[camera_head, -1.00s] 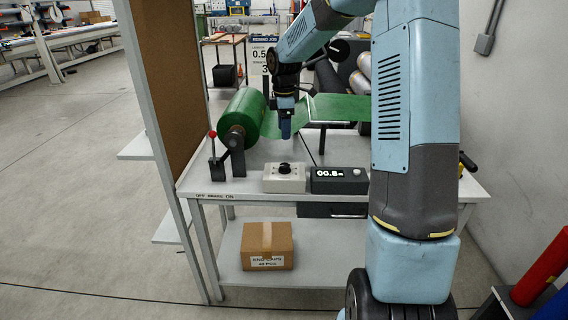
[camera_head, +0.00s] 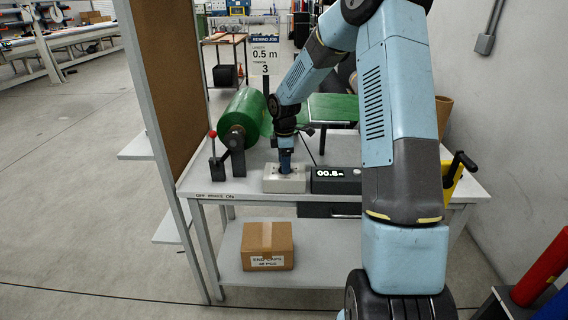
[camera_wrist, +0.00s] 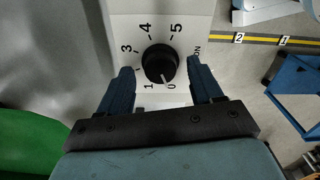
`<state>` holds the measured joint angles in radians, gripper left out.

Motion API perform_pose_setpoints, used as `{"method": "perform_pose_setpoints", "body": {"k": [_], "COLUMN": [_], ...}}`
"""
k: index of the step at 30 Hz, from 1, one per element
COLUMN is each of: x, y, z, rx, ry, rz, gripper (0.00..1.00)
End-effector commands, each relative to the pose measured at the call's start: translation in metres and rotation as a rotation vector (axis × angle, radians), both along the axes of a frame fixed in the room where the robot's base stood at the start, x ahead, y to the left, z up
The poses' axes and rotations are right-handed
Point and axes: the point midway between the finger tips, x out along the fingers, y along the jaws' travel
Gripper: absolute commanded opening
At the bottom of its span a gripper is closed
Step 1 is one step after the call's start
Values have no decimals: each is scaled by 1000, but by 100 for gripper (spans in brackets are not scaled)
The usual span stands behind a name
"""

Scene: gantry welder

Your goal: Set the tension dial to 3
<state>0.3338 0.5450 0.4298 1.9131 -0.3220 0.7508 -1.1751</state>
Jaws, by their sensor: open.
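The tension dial (camera_wrist: 161,63) is a round black knob on a pale plate, with numbers 0 to 5 around it. Its small white mark appears to point at or near the 0. In the wrist view my gripper (camera_wrist: 159,72) is open, one blue finger on each side of the knob, with visible gaps. In the head view my gripper (camera_head: 285,166) points down over the light grey dial box (camera_head: 270,185) and hides the knob. Contact with the box cannot be told. A sign (camera_head: 266,58) reads length 0.5 m, tension 3.
A black display box (camera_head: 336,182) stands just right of the dial box. A red-tipped lever (camera_head: 213,150) and a green roll (camera_head: 243,110) are on the left of the bench (camera_head: 220,187). A yellow part with a black crank (camera_head: 455,172) is at the right end.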

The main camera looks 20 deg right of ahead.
Motion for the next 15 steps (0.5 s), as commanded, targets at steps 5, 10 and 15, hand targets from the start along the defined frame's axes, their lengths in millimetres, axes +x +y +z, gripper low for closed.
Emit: {"method": "perform_pose_setpoints", "body": {"k": [5, 10, 15], "x": [0, 0, 0], "y": [0, -1, -1], "z": [-7, -7, -7], "rx": [0, 0, 0], "ry": [0, 0, 0], "rz": [-1, -1, -2], "gripper": [65, 65, 56]}}
